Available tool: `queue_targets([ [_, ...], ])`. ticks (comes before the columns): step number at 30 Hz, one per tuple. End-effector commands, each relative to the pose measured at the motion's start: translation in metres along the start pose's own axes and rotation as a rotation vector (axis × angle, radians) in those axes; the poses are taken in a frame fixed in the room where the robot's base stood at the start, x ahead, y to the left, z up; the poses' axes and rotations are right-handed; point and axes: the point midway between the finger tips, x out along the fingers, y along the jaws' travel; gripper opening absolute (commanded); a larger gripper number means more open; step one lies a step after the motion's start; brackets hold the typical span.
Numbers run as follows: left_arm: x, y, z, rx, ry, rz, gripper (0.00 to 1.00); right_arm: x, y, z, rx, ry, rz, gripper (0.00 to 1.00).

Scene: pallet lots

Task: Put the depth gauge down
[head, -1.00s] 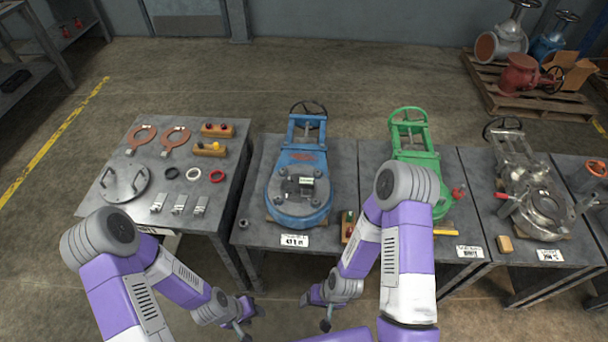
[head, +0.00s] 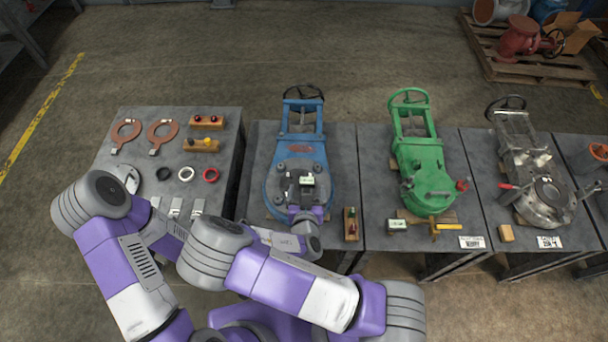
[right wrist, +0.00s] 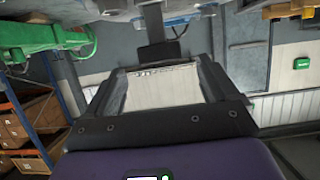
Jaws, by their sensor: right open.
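The depth gauge appears to be the small dark device with a pale display (head: 306,180) on top of the blue valve (head: 272,190). My right gripper (head: 304,196) is at the near side of this device, over the valve's round flange. It is open; whether its fingers touch the device cannot be told. In the right wrist view, its dark fingers (right wrist: 160,75) stand apart, with a dark block and stem (right wrist: 158,50) just beyond them. My left gripper is hidden behind my arms.
A green valve (head: 425,165) and a grey metal valve (head: 540,195) stand to the right. A small light box (head: 397,226) lies before the green valve. The left table (head: 220,180) holds copper-coloured rings, wooden blocks and small rings.

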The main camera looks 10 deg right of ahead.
Motion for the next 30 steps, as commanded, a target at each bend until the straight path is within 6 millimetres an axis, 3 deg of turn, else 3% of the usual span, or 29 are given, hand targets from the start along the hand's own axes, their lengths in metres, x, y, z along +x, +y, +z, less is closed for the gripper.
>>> queue_targets([
  [16,0.009,-0.004,0.000,0.000,-0.001,0.000,0.43,0.067,-0.001,-0.001,0.001,0.016,-0.005,0.87],
  [26,0.010,-0.004,0.000,0.000,-0.001,0.000,0.43,0.074,-0.001,-0.001,0.000,0.013,-0.006,0.87],
  [30,0.010,-0.004,0.000,0.000,-0.001,0.000,0.43,0.074,-0.001,-0.001,0.000,0.013,-0.006,0.66],
])
